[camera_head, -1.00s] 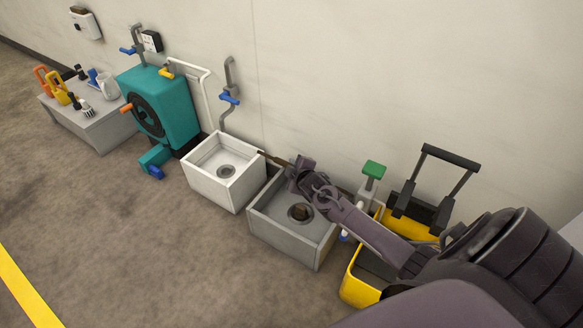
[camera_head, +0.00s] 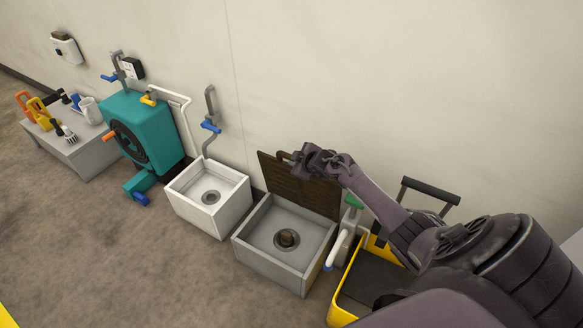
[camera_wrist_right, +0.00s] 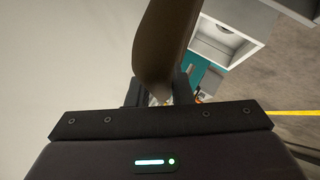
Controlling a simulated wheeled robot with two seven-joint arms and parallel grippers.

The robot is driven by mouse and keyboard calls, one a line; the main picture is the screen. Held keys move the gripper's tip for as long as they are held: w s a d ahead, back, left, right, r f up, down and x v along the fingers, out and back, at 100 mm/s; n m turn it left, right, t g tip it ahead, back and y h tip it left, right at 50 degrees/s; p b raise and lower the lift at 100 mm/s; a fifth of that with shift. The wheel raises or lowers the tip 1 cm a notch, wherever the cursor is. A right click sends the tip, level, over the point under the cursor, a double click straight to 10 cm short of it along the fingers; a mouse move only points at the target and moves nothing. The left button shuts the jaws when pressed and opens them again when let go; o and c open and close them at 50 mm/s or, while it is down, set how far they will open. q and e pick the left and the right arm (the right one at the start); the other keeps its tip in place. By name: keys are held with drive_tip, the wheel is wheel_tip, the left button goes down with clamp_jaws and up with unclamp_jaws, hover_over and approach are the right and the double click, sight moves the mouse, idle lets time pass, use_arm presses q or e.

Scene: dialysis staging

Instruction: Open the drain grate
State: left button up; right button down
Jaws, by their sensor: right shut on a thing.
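The drain grate (camera_head: 300,190) is a brown slatted panel. It stands tilted up at the back edge of a grey floor basin (camera_head: 262,262), against the wall side. The basin is uncovered, with a round dark drain (camera_head: 287,239) in its floor. My right gripper (camera_head: 298,160) is shut on the grate near its upper edge. In the right wrist view a brown piece of the grate (camera_wrist_right: 163,45) sits between the fingers of my right gripper (camera_wrist_right: 160,90). My left gripper is not in view.
A white basin (camera_head: 208,197) stands left of the grey one. A teal hose reel (camera_head: 150,125) and a grey bench (camera_head: 82,152) with tools are farther left. A green-handled dispenser (camera_head: 350,215) and a yellow mop bucket (camera_head: 345,300) are close on the right. Floor in front is clear.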

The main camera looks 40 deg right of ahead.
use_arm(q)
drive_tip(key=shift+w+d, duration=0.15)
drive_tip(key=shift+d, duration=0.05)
use_arm(e)
drive_tip(key=shift+w+d+r, duration=0.15)
drive_tip(key=shift+w+d, duration=0.1)
drive_tip(key=shift+d, duration=0.3)
drive_tip(key=c, duration=1.3)
unclamp_jaws()
drive_tip(key=shift+s+a+r+p, duration=0.1)
drive_tip(key=shift+s+r+p, duration=0.25)
drive_tip(key=shift+s, duration=0.15)
use_arm(q)
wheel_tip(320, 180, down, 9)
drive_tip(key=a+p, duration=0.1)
drive_tip(key=p, duration=0.1)
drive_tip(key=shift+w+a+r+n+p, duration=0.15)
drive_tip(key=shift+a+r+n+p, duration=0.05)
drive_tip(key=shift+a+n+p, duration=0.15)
use_arm(e)
drive_tip(key=v, duration=0.6)
drive_tip(key=shift+s+r, duration=0.15)
drive_tip(key=shift+s, duration=0.15)
